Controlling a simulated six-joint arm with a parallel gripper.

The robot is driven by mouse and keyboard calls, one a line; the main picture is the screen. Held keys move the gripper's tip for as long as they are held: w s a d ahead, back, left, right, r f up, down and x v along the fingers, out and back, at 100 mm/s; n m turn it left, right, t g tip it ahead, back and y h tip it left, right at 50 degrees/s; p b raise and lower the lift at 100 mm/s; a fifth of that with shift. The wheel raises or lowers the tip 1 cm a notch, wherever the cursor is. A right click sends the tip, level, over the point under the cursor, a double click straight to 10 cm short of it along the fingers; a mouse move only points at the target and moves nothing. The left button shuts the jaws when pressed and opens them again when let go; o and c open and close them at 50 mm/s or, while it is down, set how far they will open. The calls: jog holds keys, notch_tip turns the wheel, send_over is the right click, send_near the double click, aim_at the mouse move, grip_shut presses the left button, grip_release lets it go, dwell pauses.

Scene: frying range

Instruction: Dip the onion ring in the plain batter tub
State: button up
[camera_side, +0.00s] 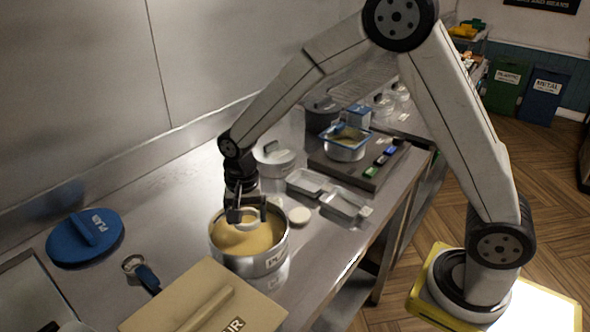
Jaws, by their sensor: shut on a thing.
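The plain batter tub (262,265) is a round metal tub with a partly visible label, filled with yellow-tan batter (235,240). My gripper (247,213) points down over the tub and is shut on the onion ring (248,224), a pale ring. The ring is at or just above the batter surface; I cannot tell whether it touches the batter. The fingers hide part of the ring. The blue lid (85,237) marked PLAIN lies on the counter at the left, off the tub.
A tan flour lid or box (205,300) with a handle stands in front of the tub. A ring-ended blue tool (142,273) lies to the left. A pale disc (299,215), small metal trays (345,205), a lidded pot (274,160) and a fryer (345,145) are behind.

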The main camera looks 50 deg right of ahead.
aim_at(251, 246)
jog(key=shift+f, duration=3.55)
jog(key=shift+f, duration=0.1)
jog(key=shift+a, duration=0.35)
jog(key=shift+d, duration=0.2)
jog(key=shift+d, duration=0.45)
jog(key=shift+a, duration=0.1)
jog(key=shift+a, duration=0.5)
jog(key=shift+d, duration=0.3)
